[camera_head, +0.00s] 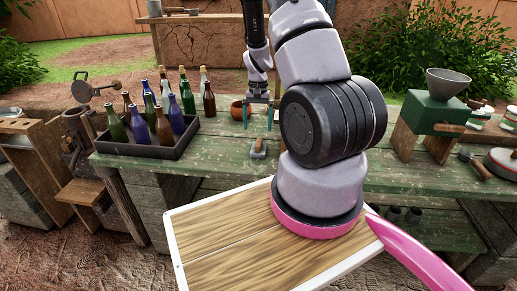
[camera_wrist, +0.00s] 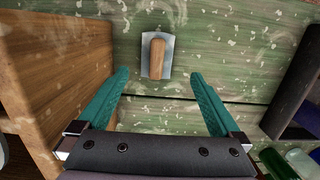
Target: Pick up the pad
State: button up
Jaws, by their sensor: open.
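The pad (camera_head: 258,148) looks like a small grey plate with a wooden handle and lies on the green worktable near its front edge. In the wrist view the pad (camera_wrist: 157,57) lies flat on the boards, its handle (camera_wrist: 157,54) in line with the gap between the fingers. My gripper (camera_head: 257,120) points down above the table, beyond the pad in the head view. In the wrist view my gripper (camera_wrist: 160,76) shows two teal fingers spread apart with nothing between them. The pad is apart from both fingers.
A dark tray (camera_head: 150,150) of several bottles stands left on the table. A brown bowl (camera_head: 237,111) is close beside my gripper. A green hopper device (camera_head: 432,112) stands right. In the wrist view a wooden block (camera_wrist: 62,70) rises close to the left finger.

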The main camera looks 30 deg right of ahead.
aim_at(259, 141)
jog(key=f, duration=0.4)
jog(key=shift+s+a+f, duration=0.1)
jog(key=shift+s, duration=0.15)
jog(key=f, duration=0.5)
jog(key=shift+s+f, duration=0.1)
jog(key=shift+s, duration=0.15)
jog(key=c, duration=1.4)
jog(key=shift+r, duration=5.05)
jog(key=shift+c, duration=0.2)
